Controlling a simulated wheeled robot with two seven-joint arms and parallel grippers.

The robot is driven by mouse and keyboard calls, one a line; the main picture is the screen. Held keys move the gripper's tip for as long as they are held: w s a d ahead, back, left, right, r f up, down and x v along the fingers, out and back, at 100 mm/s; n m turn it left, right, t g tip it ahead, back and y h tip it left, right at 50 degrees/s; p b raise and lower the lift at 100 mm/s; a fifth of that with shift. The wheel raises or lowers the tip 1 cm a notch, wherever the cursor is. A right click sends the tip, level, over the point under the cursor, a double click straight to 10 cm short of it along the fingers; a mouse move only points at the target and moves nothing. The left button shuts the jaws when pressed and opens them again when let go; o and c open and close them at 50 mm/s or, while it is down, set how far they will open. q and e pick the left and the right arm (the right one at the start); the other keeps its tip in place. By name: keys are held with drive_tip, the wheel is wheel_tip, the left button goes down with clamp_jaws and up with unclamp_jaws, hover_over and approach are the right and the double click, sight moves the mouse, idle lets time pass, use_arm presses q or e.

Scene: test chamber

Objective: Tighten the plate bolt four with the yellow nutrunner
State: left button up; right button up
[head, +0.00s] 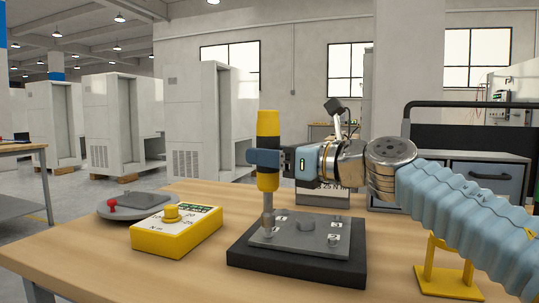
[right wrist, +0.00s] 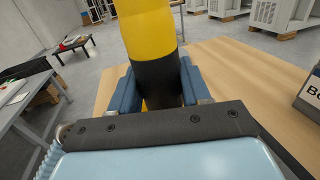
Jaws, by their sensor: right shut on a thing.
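My right gripper (head: 264,158) is shut around the dark middle of the yellow nutrunner (head: 268,124). In the right wrist view the gripper (right wrist: 158,86) has a finger on each side of the nutrunner (right wrist: 148,32). The nutrunner stands upright, its socket end down at the left part of the grey plate (head: 290,242). The plate lies on a black base (head: 260,262). Several bolts and small white labels show on it; a bolt (head: 307,223) stands near its middle. The bolt under the socket is hidden, and I cannot tell its number or whether the socket touches it. My left gripper is out of view.
A yellow control box (head: 178,244) with a knob stands left of the plate on the wooden table (head: 130,270). A grey round tray (head: 118,210) with a red-knobbed item lies behind it. A yellow stand (head: 442,275) is at right. A labelled box (head: 322,198) stands behind the plate.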

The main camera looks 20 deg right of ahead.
sight(277, 125)
drive_tip(key=shift+f+b, duration=0.45)
drive_tip(key=shift+f, duration=0.1)
idle(1.1)
drive_tip(key=shift+f+p, duration=0.35)
drive_tip(key=shift+f, duration=0.1)
idle(1.6)
wheel_tip(277, 125, up, 5)
drive_tip(key=p, duration=0.5)
drive_tip(key=shift+r, duration=1.2)
